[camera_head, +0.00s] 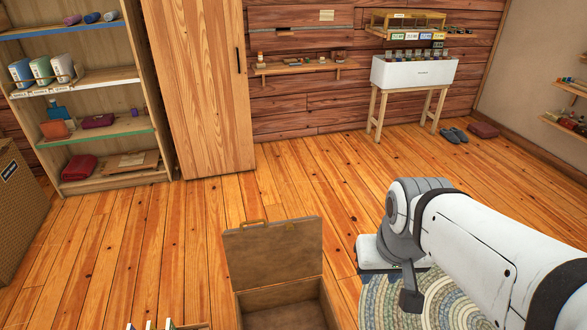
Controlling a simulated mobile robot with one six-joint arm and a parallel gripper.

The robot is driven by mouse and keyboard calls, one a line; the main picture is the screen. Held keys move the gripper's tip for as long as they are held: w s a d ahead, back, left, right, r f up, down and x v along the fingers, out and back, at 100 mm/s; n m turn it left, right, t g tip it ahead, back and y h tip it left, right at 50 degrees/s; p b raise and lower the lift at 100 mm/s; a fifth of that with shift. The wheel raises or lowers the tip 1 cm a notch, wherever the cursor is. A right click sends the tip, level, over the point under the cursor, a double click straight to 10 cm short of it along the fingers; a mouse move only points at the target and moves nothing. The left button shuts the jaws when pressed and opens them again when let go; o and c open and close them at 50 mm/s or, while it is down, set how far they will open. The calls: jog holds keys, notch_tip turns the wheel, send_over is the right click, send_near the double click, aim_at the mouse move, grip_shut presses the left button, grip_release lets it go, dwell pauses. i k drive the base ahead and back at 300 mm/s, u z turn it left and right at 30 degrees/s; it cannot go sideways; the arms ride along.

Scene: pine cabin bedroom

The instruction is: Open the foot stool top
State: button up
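The foot stool appears to be the wooden box (285,291) at the bottom middle of the head view. Its top (275,260) stands raised, close to upright, at the far side of the box. The top has a small handle (253,222) on its upper edge. The box's inside shows, and its near part is cut off by the frame's lower edge. My gripper (385,268) is at the end of my white arm, to the right of the raised top and apart from it. Its fingers are not clear.
A round braided rug (448,297) lies under my arm. Books (171,325) show at the lower edge, left of the box. A shelf unit (107,160) and wardrobe (205,90) stand behind. The floor (150,245) between is clear.

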aim_at(266, 254)
jog(key=z, duration=0.7)
jog(key=k, duration=1.3)
jog(key=u, duration=1.2)
jog(key=i, duration=1.65)
